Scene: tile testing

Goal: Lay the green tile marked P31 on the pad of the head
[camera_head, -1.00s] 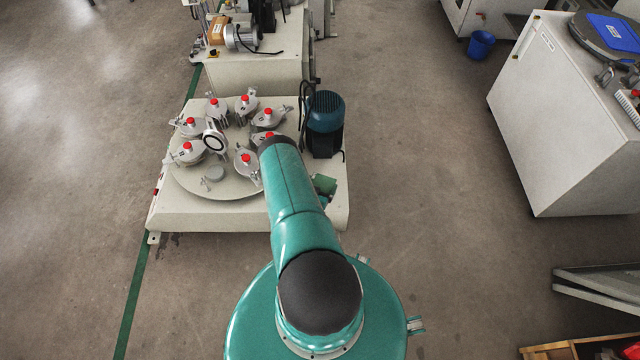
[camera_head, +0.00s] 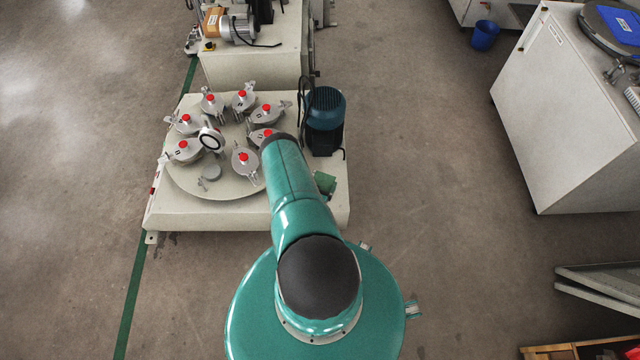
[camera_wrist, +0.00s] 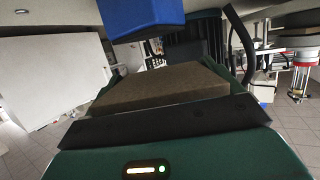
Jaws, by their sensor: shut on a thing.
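My gripper (camera_wrist: 160,115) is shut on a slab with a brown face and green edges, which I take to be this tile. The tile is at the right front of the pale machine, near the round table's edge. One head is tipped up on the round table, showing a pale round pad (camera_head: 212,139) with a dark rim. The pad is apart from the tile, to its left.
Several grey heads with red knobs (camera_head: 242,158) stand around the pale round table (camera_head: 215,188). A dark blue motor (camera_head: 325,110) stands behind the tile. A small grey disc (camera_head: 211,172) lies in front of the tipped head.

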